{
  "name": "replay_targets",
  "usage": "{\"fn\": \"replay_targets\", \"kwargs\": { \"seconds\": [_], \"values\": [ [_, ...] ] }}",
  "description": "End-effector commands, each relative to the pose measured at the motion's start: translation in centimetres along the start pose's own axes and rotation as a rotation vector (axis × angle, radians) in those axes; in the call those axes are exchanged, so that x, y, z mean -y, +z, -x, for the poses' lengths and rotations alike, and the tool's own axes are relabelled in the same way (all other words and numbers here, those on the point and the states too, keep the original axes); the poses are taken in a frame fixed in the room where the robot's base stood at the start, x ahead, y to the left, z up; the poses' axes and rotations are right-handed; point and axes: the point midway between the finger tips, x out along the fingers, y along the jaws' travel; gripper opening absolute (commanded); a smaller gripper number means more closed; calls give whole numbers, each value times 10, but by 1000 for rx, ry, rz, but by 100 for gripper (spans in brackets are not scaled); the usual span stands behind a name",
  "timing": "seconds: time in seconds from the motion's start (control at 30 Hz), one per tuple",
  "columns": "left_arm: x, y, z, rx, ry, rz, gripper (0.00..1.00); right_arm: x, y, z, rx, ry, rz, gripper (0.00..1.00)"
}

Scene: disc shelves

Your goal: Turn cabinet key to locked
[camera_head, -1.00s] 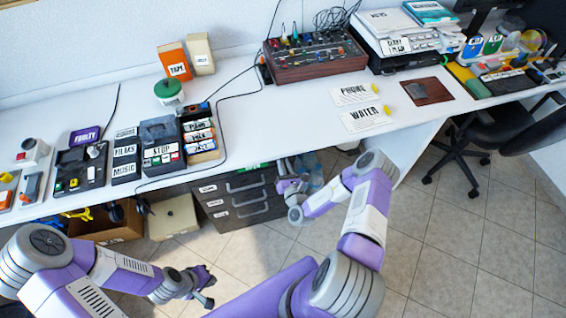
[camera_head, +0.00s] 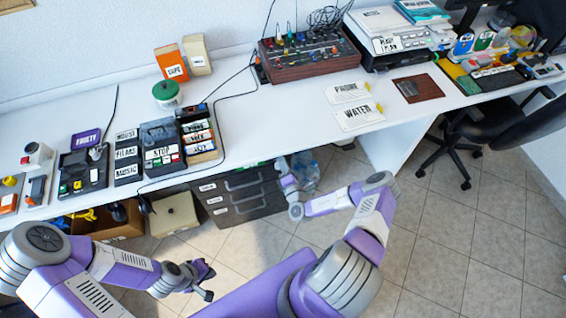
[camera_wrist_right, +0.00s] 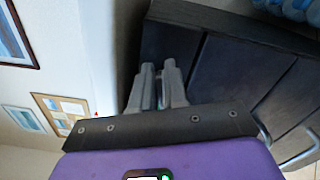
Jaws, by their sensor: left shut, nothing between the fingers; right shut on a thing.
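The dark drawer cabinet (camera_head: 240,193) stands under the desk, with a green label on its top edge. My right gripper (camera_head: 283,168) is at the cabinet's upper right corner. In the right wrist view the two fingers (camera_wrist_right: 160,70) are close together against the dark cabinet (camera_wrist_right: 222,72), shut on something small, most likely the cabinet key. The key itself is hidden by the fingers, so its turn angle cannot be seen. My left gripper (camera_head: 210,282) is shut and empty, above the floor, left of and in front of the cabinet.
The white desk (camera_head: 262,128) overhangs the cabinet. Water bottles (camera_head: 305,168) stand just right of it. A beige box (camera_head: 173,214) and a cardboard box (camera_head: 110,224) are on the floor to its left. An office chair (camera_head: 480,125) is at the right.

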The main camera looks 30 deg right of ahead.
Motion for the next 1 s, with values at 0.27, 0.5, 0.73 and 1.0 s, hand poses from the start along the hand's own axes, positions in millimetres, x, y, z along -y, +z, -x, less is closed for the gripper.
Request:
{"fn": "replay_targets", "kwargs": {
  "seconds": [0.27, 0.5, 0.73, 1.0],
  "values": [
    [0, 0, 1, 0, 0, 0, 0, 5, -2, 1, -3, -4, -213, 0],
    [0, 0, 1, 0, 0, 0, 0, 7, -2, 1, -3, -4, -326, 0],
    [0, 0, 1, 0, 0, 0, 0, 8, -3, 1, -4, -4, -372, 0],
    [0, 0, 1, 0, 0, 0, 0, 8, -3, 1, -5, -4, -379, 0]
  ]
}}
